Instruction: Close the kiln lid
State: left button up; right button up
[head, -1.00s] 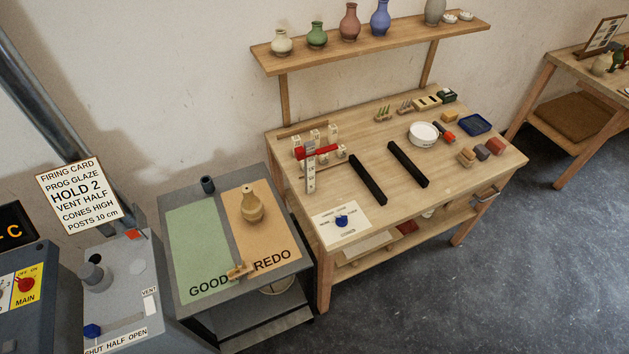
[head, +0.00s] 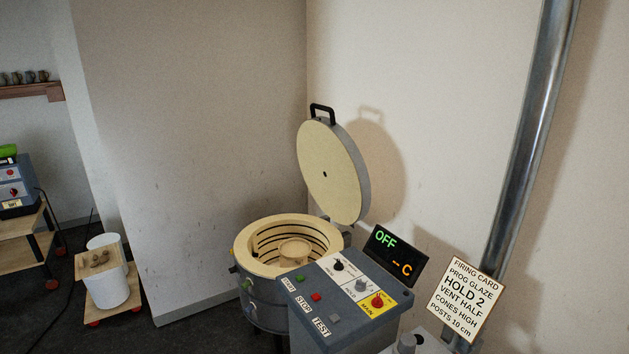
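The kiln (head: 258,298) is a round grey drum with a cream rim, in the lower middle of the head view. Its lid (head: 329,172) stands raised and tilted back at the rear of the kiln, its cream underside facing out. A black handle (head: 322,110) sits at the lid's top edge. Inside the open kiln a round tan piece (head: 294,251) shows, with dark rings on the inner wall. Neither of my grippers is in view.
The control box (head: 340,300) with its OFF display (head: 394,253) stands in front of the kiln, at right. A firing card (head: 465,300) and a metal pipe (head: 525,140) are further right. A white bucket (head: 108,285) and a wooden cart (head: 22,245) stand at left.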

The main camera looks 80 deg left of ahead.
aim_at(334, 171)
jog(key=u, duration=2.65)
jog(key=i+j+z, duration=0.15)
jog(key=z, duration=0.9)
jog(key=i+j+z, duration=0.1)
jog(key=j+z, duration=0.25)
jog(key=j, duration=0.45)
jog(key=j+z, duration=0.4)
jog(key=j, duration=0.4)
jog(key=j+z, duration=0.35)
jog(key=j, duration=0.45)
jog(key=k, duration=0.05)
